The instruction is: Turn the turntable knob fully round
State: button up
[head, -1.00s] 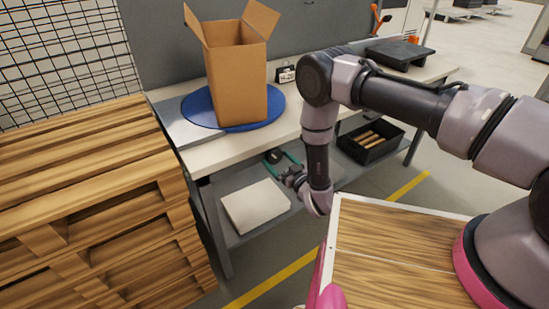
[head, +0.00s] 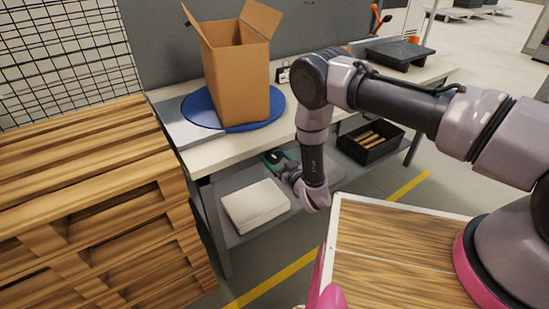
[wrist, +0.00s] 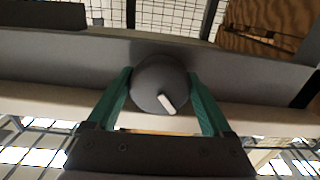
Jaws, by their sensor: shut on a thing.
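The turntable knob (wrist: 158,84) is a dark grey round knob with a white pointer mark. In the wrist view it sits at the middle, on the bench's front edge, with its mark pointing to the lower right. My gripper (wrist: 160,90) has its two green fingers on either side of the knob, shut on it. In the head view my gripper (head: 278,160) is below the bench top's front edge, and the knob is hard to make out there. The blue turntable (head: 201,108) lies on the bench top, with an open cardboard box (head: 237,80) standing upright on it.
The workbench (head: 225,152) has a lower shelf with a white block (head: 255,205) and a black bin (head: 371,140) of wooden pieces. Stacked pallets (head: 90,200) stand close on the left. A dark tray (head: 397,53) is on the bench's right end.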

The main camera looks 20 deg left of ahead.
jog(key=n, duration=0.5)
jog(key=shift+d, duration=0.1)
jog(key=n, duration=0.5)
dwell(0.6)
jog(key=o, duration=1.1)
jog(key=shift+o, duration=0.2)
jog(key=shift+w, duration=0.1)
